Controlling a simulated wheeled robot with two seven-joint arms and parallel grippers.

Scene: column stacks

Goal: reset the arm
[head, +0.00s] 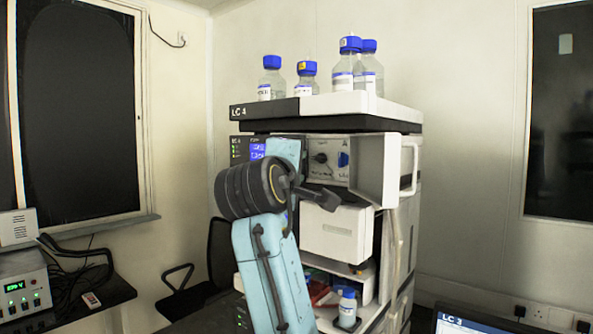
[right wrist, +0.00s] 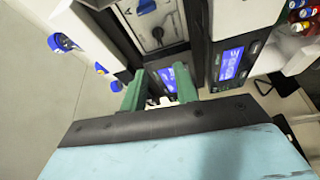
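My right arm (head: 265,260) rises light blue through the middle of the head view, in front of the LC 4 column stack (head: 337,235). Its black joint (head: 250,188) covers part of the stack's front, and my right gripper's fingers cannot be made out there. In the right wrist view my right gripper (right wrist: 160,88) shows two green fingers standing apart with nothing held between them. They point towards the stack's front, near a lit blue display (right wrist: 168,80); whether they touch it I cannot tell. My left gripper is in neither view.
Several blue-capped bottles (head: 271,78) stand on top of the stack. An open door or panel (head: 377,170) sticks out at its upper right. A black chair (head: 215,265) stands left of the stack, and a dark shelf (head: 105,295) with devices is at far left. A monitor (head: 470,322) is at lower right.

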